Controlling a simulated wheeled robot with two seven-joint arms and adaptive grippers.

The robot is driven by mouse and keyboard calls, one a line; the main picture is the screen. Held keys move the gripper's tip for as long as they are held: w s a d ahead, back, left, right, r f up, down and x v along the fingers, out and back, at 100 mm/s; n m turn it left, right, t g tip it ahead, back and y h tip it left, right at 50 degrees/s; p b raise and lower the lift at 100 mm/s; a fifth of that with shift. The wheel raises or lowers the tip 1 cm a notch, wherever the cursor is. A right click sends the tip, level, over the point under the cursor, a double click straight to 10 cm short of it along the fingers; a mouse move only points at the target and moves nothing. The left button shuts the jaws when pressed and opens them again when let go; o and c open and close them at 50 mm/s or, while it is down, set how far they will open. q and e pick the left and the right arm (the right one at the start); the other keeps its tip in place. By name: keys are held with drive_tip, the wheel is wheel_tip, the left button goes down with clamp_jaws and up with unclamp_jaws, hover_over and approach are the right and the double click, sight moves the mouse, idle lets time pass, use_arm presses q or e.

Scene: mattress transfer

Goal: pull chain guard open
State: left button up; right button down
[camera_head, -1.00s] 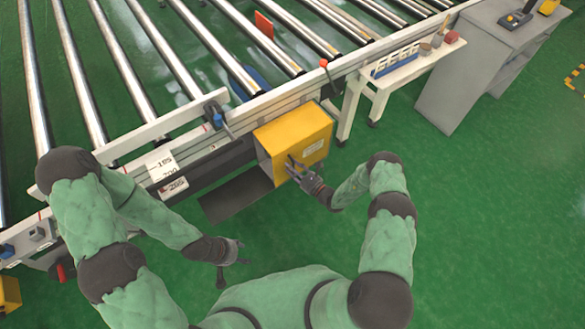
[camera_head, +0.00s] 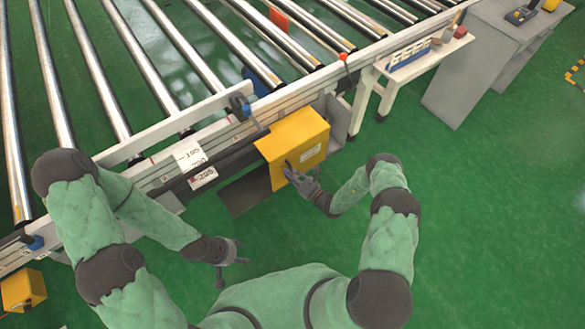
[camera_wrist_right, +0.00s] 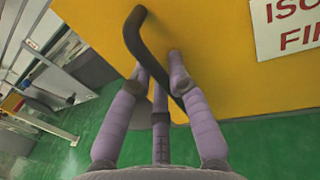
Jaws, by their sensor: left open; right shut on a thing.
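The yellow chain guard (camera_head: 297,143) is a box on the side of the roller conveyor, with a white label on its face. Its black bent handle (camera_wrist_right: 148,45) shows in the right wrist view, in front of the yellow face (camera_wrist_right: 215,75). My right gripper (camera_head: 290,170) is at the guard's front and is shut on the handle; in the right wrist view its fingers (camera_wrist_right: 158,75) close around the bar. The fingers hide part of the handle. My left gripper (camera_head: 243,252) is open and empty over the floor, left of and nearer than the guard.
A grey part (camera_head: 338,118) shows right of the guard. A white side table (camera_head: 425,60) and grey cabinet (camera_head: 480,75) stand right. Green floor is clear at right.

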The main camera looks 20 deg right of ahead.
drive_tip(key=s+a+p, duration=0.1)
drive_tip(key=s+a, duration=0.2)
drive_tip(key=a, duration=0.5)
drive_tip(key=s+a+p, duration=0.1)
drive_tip(key=s+a, duration=0.1)
drive_tip(key=a, duration=0.6)
drive_tip(key=shift+s, duration=0.4)
drive_tip(key=c, duration=1.2)
unclamp_jaws()
drive_tip(key=shift+o, duration=0.2)
drive_tip(key=v, duration=1.2)
drive_tip(key=shift+a, duration=0.1)
